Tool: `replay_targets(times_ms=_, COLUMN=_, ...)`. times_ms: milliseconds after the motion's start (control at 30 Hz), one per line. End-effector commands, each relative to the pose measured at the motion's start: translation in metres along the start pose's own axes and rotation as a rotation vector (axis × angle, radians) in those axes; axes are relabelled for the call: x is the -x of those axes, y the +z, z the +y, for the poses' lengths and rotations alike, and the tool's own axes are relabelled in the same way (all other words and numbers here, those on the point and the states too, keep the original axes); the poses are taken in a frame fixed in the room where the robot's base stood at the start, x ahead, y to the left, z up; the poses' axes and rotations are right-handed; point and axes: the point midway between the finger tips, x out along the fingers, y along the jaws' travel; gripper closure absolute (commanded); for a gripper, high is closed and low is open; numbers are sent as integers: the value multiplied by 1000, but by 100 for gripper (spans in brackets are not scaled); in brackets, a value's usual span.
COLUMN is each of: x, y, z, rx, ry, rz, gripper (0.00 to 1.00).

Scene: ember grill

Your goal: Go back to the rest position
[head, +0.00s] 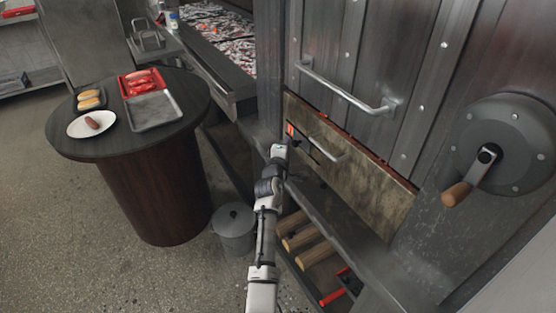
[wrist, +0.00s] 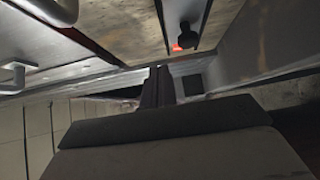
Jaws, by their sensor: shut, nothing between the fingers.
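My arm reaches up the middle of the head view, and my gripper (head: 284,152) is in front of the left end of the tarnished drawer-like panel (head: 365,178). The fingertips are small and partly hidden there. In the wrist view my gripper (wrist: 158,88) shows as dark fingers close together, shut and empty. A black knob (wrist: 183,38) by a slot, with a red-orange mark beside it, is above and apart from the fingers. The red-orange mark (head: 290,130) also shows in the head view at the panel's left end.
The big metal grill door (head: 350,60) with its bar handle and a crank wheel (head: 505,145) stand at right. A round table (head: 150,150) with trays and a plate is at left. A lidded bin (head: 233,230) and logs (head: 305,243) are low near my arm. Open floor is at lower left.

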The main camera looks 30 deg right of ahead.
Motion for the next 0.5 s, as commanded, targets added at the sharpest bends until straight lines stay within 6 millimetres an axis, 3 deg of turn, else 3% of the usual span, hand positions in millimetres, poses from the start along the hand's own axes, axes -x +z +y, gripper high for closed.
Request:
replay_targets(times_ms=300, x=55, y=-1, z=-2, rx=-1, ry=0, rz=3, gripper=100)
replay_targets(times_ms=500, x=70, y=-2, z=-1, rx=0, ry=0, rz=2, gripper=100)
